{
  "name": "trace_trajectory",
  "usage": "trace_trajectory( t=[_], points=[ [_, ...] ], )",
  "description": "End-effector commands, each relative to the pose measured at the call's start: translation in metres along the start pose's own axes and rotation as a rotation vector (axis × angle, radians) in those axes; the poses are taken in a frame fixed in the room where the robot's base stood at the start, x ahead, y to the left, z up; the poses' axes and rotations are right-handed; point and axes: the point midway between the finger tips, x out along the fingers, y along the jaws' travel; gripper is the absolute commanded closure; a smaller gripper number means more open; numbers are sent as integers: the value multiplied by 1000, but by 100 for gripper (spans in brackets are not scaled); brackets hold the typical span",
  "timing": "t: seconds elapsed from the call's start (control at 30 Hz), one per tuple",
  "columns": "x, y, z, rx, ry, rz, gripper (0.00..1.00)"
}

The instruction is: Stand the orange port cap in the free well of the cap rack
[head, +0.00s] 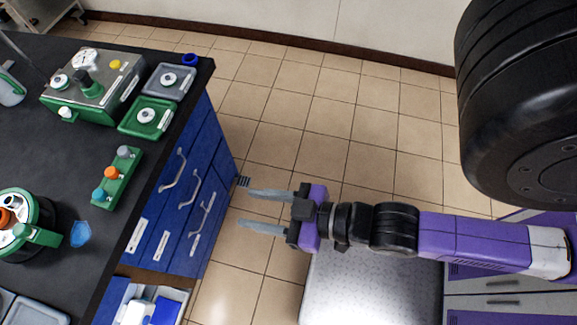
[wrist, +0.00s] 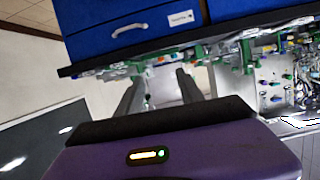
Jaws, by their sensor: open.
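The green cap rack (head: 117,186) sits on the dark bench near its right edge in the head view. A grey cap (head: 124,152), an orange cap (head: 110,173) and a blue cap (head: 98,195) show on it. A free well is too small to make out. Another orange-brown piece (head: 6,216) shows on top of the round green-and-black vessel (head: 38,232) at the left edge. I cannot tell which orange piece is the port cap. My gripper (head: 252,211) is open and empty, over the floor right of the bench, clear of the rack.
The bench (head: 50,140) has blue drawers (head: 180,190) with handles facing my gripper. A green-and-grey unit (head: 88,88) and two trays (head: 168,82) stand at its back. A translucent blue piece (head: 80,233) lies near the vessel. Tiled floor (head: 300,120) is free.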

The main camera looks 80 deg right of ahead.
Motion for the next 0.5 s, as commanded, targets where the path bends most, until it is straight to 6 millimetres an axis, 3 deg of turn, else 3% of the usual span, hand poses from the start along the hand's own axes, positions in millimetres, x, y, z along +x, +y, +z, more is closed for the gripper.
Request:
trace_trajectory(
  t=[0.03,0.1,0.2,0.3,0.5],
  points=[
    [-20,2,0,-4,-3,-1,56],
    [-40,5,-5,-10,7,-1,56],
    [-60,8,-12,-16,20,0,56],
    [-72,10,-16,-21,28,0,56],
    [-77,10,-19,-23,33,0,56]
  ],
)
